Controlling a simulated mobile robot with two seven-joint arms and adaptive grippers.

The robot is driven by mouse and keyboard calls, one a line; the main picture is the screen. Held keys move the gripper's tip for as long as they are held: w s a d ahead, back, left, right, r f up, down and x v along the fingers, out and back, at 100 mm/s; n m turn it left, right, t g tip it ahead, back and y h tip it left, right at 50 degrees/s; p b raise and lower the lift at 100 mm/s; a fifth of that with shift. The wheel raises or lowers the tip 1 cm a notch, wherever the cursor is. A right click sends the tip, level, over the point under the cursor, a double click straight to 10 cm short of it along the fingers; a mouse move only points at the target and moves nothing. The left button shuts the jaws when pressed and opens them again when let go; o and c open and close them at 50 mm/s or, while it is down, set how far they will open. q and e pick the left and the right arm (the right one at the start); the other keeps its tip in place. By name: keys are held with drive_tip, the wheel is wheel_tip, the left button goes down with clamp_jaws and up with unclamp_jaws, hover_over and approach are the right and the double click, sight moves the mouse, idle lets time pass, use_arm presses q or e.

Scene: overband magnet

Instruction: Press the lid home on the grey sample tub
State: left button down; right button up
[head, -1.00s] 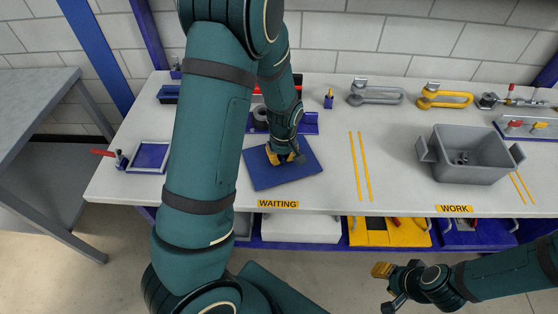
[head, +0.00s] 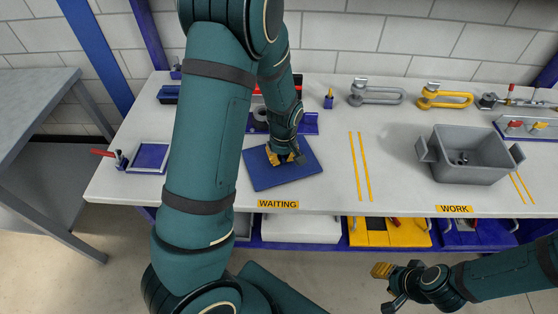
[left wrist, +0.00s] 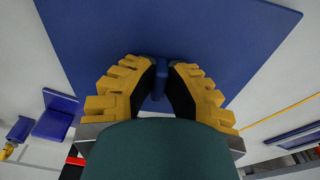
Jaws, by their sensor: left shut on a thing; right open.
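The grey sample tub (head: 476,176) stands open on the bench at the right, behind the WORK label, with a lug on each side and some small dark things inside. A flat blue plate (head: 262,176), which looks like the lid, lies behind the WAITING label; it fills the top of the left wrist view (left wrist: 230,30). My left gripper (head: 287,158) is over this plate, fingers down. In the left wrist view its yellow fingers (left wrist: 160,75) are shut on a small blue upright handle (left wrist: 160,78) on the plate. My right gripper (head: 388,287) is open and empty, in front of the bench.
Grey (head: 377,97) and yellow (head: 440,100) shackle-like parts lie at the back. Toggle clamps with red handles (head: 520,125) are at the far right. A blue-framed tray (head: 151,157) is at the left. The bench between plate and tub is clear, marked by yellow lines (head: 359,168).

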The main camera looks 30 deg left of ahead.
use_arm(q)
drive_tip(key=shift+r, duration=0.2)
drive_tip(key=shift+r+p, duration=2.4)
drive_tip(key=shift+r, duration=0.2)
drive_tip(key=shift+d, duration=0.1)
